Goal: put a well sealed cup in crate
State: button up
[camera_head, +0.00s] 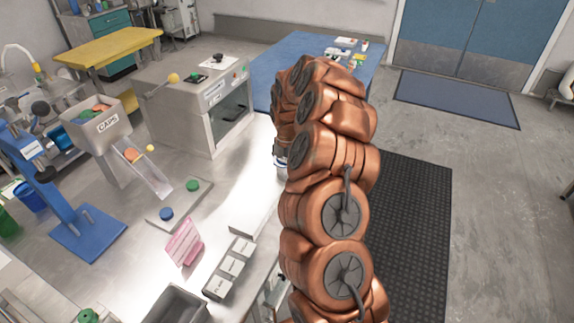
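My copper-coloured arm rises through the middle of the view and hides most of the space behind it. Only a small dark part of what looks like my gripper (278,149) shows at the arm's left edge; its fingers are hidden. A small pale and blue patch (281,164) shows just below it, too small to identify. No cup can be made out clearly. A grey open-topped bin (178,305) is at the bottom edge; I cannot tell if it is the crate. A blue cap (167,213) and a green cap (193,185) rest on a plate by the caps dispenser (103,127).
A blue press (88,232) stands left on the metal table (130,265). A grey box machine (195,100) with a yellow-knobbed lever stands behind. A pink sign (184,243) and labelled blocks (231,267) are near the front. A blue table (290,55) is farther back.

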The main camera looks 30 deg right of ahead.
jog(key=shift+f, duration=0.35)
jog(key=c, duration=1.6)
jog(key=shift+c, duration=0.2)
